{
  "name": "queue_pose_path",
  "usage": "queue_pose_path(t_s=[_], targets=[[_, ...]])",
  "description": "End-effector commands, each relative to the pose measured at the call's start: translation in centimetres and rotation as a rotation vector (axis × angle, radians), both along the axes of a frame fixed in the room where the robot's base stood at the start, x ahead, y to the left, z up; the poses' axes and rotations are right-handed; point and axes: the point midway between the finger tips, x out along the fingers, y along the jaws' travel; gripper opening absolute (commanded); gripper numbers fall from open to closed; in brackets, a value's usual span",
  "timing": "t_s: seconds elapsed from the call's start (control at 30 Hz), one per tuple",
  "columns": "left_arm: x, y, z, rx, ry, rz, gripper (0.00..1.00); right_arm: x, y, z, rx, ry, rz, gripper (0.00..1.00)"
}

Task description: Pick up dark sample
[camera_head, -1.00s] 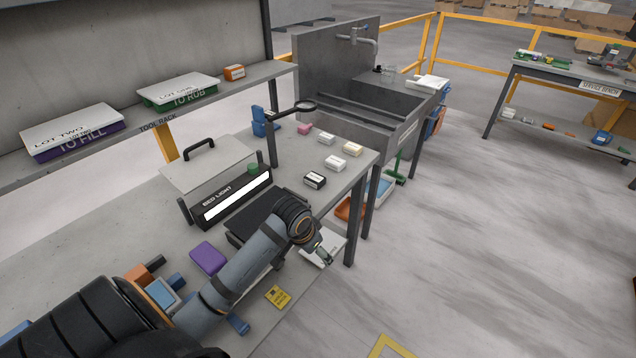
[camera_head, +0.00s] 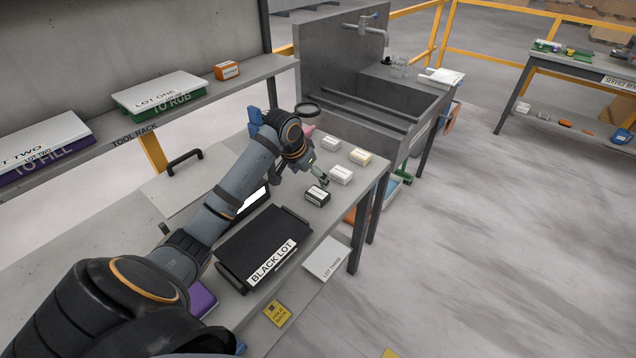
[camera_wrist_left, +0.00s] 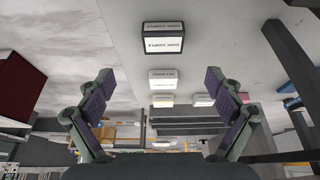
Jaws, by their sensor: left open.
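The dark sample (camera_head: 317,195) is a small black block with a white label on top. It rests on the grey bench near its right edge. My left gripper (camera_head: 323,182) is just above and beside it in the head view, apart from it as far as I can tell. In the left wrist view the dark sample (camera_wrist_left: 163,39) lies at the top centre, label readable. There my left gripper (camera_wrist_left: 162,105) shows two widely spread fingers with purple pads and nothing between them. My right gripper is in neither view.
Pale sample blocks (camera_head: 341,174) stand close behind the dark one. A black tray marked BLACK LOT (camera_head: 262,250) lies in front of it. A magnifier (camera_head: 308,110) stands behind my left arm. A sink (camera_head: 400,95) adjoins the bench's far end.

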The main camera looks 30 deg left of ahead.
Motion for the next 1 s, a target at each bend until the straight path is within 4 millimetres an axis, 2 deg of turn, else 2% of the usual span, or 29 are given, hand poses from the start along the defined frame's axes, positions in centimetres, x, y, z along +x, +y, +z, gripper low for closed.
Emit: queue_pose_path(t_s=[0.17,0.47,0.57,0.67,0.8,1.0], targets=[[0.2,0.2,-0.1,-0.005,0.001,0.003,0.92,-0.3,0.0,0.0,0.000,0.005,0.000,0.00],[1.9,0.0,-4.3,-0.006,0.000,0.003,0.92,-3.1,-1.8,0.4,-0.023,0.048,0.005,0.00],[2.1,0.1,-4.7,-0.002,0.000,0.003,0.92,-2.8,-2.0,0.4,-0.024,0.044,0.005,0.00],[2.2,0.1,-4.9,-0.002,0.001,0.003,0.92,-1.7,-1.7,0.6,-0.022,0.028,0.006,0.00],[2.8,0.2,-6.9,-0.005,0.003,0.003,0.92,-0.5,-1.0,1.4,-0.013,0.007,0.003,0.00],[3.8,0.2,-9.4,-0.004,0.000,0.002,0.92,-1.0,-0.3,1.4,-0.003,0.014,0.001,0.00]])
